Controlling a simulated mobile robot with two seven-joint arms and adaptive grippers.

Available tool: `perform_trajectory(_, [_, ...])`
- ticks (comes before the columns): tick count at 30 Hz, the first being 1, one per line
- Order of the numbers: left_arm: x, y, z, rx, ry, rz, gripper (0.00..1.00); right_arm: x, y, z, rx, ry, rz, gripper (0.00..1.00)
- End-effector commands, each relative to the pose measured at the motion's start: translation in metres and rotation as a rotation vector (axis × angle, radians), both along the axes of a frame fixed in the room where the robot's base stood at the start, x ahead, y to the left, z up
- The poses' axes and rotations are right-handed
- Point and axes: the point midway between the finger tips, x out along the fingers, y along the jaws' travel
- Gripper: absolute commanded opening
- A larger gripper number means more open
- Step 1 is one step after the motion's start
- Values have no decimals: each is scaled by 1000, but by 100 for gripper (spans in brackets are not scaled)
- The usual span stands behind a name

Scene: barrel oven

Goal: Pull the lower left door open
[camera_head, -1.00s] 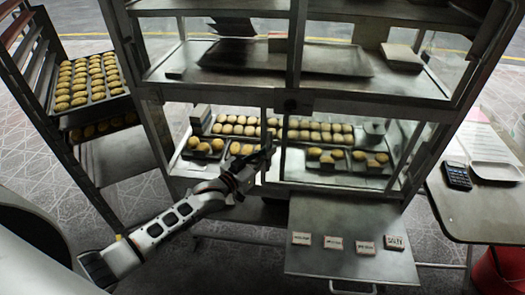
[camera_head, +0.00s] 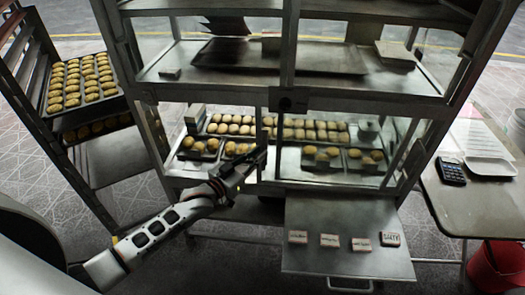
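The lower left door (camera_head: 214,150) is the glazed front of the display cabinet's lower left bay, with trays of buns visible behind it. My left gripper (camera_head: 257,160) is at the right edge of this door, near the dark upright between the lower bays. The dark fingers overlap the door edge in the picture, so I cannot tell whether they touch it or hold a handle. The finger gap is too small and dark to read. No clear opening of the door shows. My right gripper is not in view.
A rack with bun trays (camera_head: 81,83) stands at the left. A metal shelf (camera_head: 345,268) with several small signs juts out at the lower right. A side table (camera_head: 470,205) with a calculator (camera_head: 451,171) and a red bucket (camera_head: 495,268) are at the right.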

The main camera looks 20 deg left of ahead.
Motion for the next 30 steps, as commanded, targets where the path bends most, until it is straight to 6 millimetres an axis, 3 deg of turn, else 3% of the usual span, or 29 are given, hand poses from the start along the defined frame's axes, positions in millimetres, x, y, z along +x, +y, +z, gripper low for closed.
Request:
perform_trajectory(6, [-43, 16, -2, 1, 3, 0, 15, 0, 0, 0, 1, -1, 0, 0])
perform_trajectory(12, [-71, 26, -1, -1, 1, -1, 15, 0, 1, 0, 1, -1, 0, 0])
perform_trajectory(18, [-83, 31, 1, -1, -2, -1, 15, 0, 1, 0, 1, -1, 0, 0])
perform_trajectory(30, [-84, 31, 1, 0, -1, -1, 15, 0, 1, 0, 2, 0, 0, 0])
